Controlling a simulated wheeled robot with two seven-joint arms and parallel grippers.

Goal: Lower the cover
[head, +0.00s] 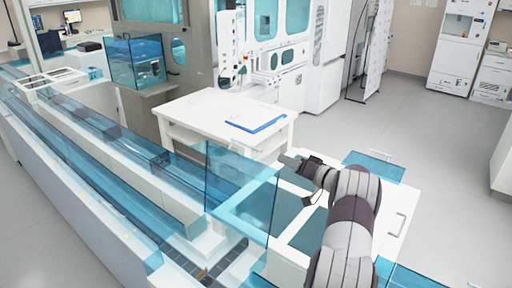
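The cover (232,180) is a clear blue panel, tilted up near upright over the near end of the tube track (130,192). A white frame shows through it. My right gripper (286,160) is just right of the cover's upper right corner, at about the height of its top edge. The gripper is small and dark here, and its fingers cannot be made out. I cannot tell whether it touches the cover. My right arm comes up from the bottom and hides part of the white cabinet top (307,238). My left gripper is not in view.
Another blue panel (375,166) lies right of my arm, by a white cabinet with handles. A white table (210,106) with a blue-edged clipboard (256,121) stands behind the cover. A blue clear box (137,62) is at the back left. The floor at right is clear.

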